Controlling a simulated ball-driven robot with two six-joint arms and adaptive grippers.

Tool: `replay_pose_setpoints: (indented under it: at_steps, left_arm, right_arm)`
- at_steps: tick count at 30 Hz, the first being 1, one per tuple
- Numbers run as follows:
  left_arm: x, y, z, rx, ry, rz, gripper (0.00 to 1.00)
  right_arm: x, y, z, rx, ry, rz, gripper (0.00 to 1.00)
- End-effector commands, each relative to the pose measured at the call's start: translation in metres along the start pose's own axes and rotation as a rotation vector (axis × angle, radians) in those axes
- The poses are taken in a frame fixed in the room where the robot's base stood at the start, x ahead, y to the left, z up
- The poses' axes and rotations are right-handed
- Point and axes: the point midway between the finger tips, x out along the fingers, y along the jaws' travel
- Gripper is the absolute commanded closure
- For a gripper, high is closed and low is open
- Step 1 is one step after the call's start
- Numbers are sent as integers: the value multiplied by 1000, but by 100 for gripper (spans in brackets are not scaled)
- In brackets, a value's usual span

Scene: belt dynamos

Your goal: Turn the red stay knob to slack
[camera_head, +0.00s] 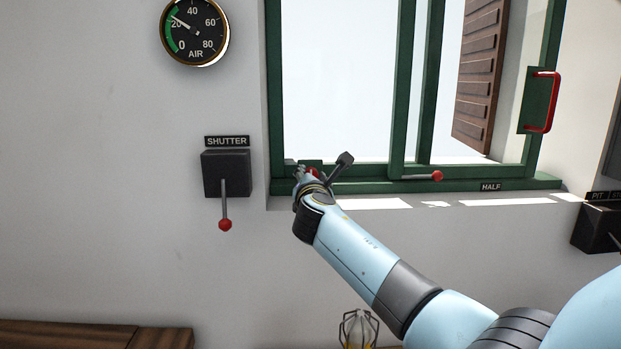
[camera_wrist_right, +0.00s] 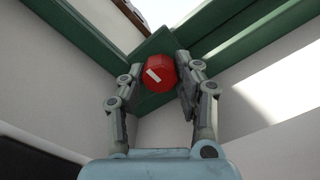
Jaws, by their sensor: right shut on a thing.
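The red stay knob (camera_wrist_right: 161,73) is a round knob with a white mark on its face, mounted at the corner of the green window frame. My right gripper (camera_wrist_right: 158,80) has its fingers on either side of the knob and is shut on it. In the head view the knob (camera_head: 312,172) is mostly hidden behind my right gripper (camera_head: 303,174), at the lower left corner of the window. The white mark slants in the wrist view. I cannot read any label by the knob. My left gripper is not in view.
A shutter box (camera_head: 226,173) with a red-tipped lever hangs left of the window. A red-tipped handle (camera_head: 437,176) lies along the sill near the HALF label (camera_head: 490,187). An air gauge (camera_head: 195,31) is above. A wooden surface (camera_head: 95,335) is at lower left.

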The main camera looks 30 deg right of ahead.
Motion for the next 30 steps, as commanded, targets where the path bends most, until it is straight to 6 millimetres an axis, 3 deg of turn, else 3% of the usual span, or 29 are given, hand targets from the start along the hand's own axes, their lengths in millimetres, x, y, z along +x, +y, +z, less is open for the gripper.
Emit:
replay_pose_setpoints:
  at_steps: [2, 3, 8, 19, 30]
  left_arm:
    - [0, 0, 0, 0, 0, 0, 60]
    - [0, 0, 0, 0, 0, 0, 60]
    - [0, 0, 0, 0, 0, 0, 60]
    - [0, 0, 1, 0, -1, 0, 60]
    - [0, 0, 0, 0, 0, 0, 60]
  right_arm:
    - [-1, -2, -2, -1, 3, -3, 100]
    - [-1, -2, -2, -1, 3, -3, 64]
    - [0, -1, -1, -1, 2, -2, 45]
    - [-9, -1, -1, 1, 2, 0, 45]
    - [-87, -1, -2, 3, 4, -2, 45]
